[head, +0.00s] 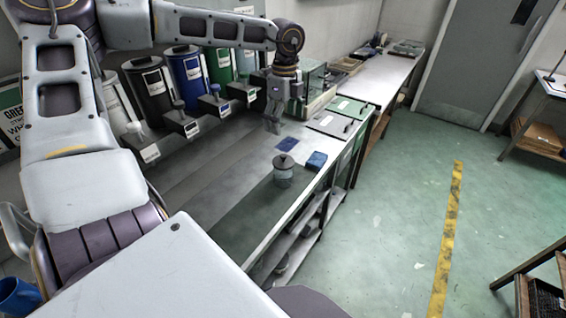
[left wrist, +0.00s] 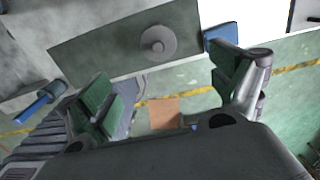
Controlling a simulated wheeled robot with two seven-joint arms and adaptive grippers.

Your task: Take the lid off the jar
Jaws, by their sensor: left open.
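A clear jar (head: 283,181) with a dark grey lid (head: 285,161) stands upright on the counter, near its front edge. The lid sits on top of the jar, with a small knob at its centre. In the left wrist view the round lid (left wrist: 158,42) shows from above, over a dark green mat. My left gripper (head: 273,126) is open and empty, above the counter and behind the jar, apart from it. Its green-padded fingertips (left wrist: 165,88) are spread wide in the left wrist view, with the lid beyond them. My right gripper is not in view.
Several bins (head: 187,76) and dispensers line the wall. Trays (head: 335,124) lie farther along the counter. The mat left of the jar is clear.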

